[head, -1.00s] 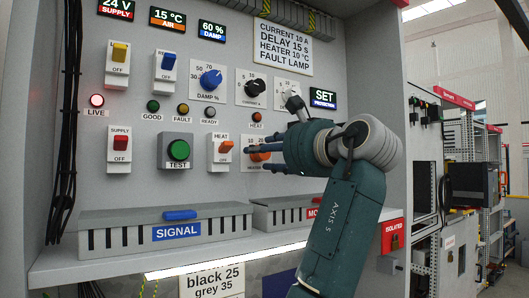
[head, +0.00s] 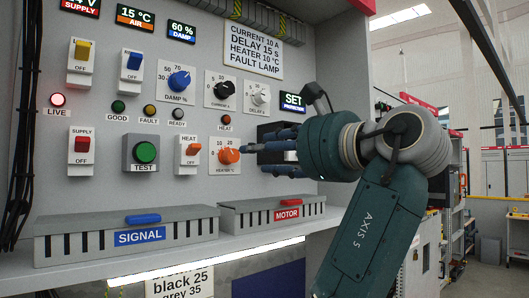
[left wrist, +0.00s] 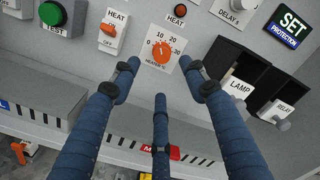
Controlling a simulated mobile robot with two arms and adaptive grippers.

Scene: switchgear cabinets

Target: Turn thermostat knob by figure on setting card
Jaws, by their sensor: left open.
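The orange heater knob (head: 228,155) sits on its white scale plate on the panel, and it also shows in the left wrist view (left wrist: 162,52). Its scale reads 0 to 30; its exact setting is hard to read. The setting card (head: 253,48) above says current 10 A, delay 15 s, heater 10 °C, fault lamp. My left gripper (head: 250,148) is open and empty, just right of the knob in the head view. In the wrist view its three blue fingers (left wrist: 160,80) are spread below and beside the knob, apart from it. My right gripper is out of view.
The orange heat switch (head: 188,150) is close left of the knob. Black lamp and relay bins (left wrist: 240,80) stand to the right. A ledge below carries the grey signal box (head: 130,238) and motor box (head: 272,214).

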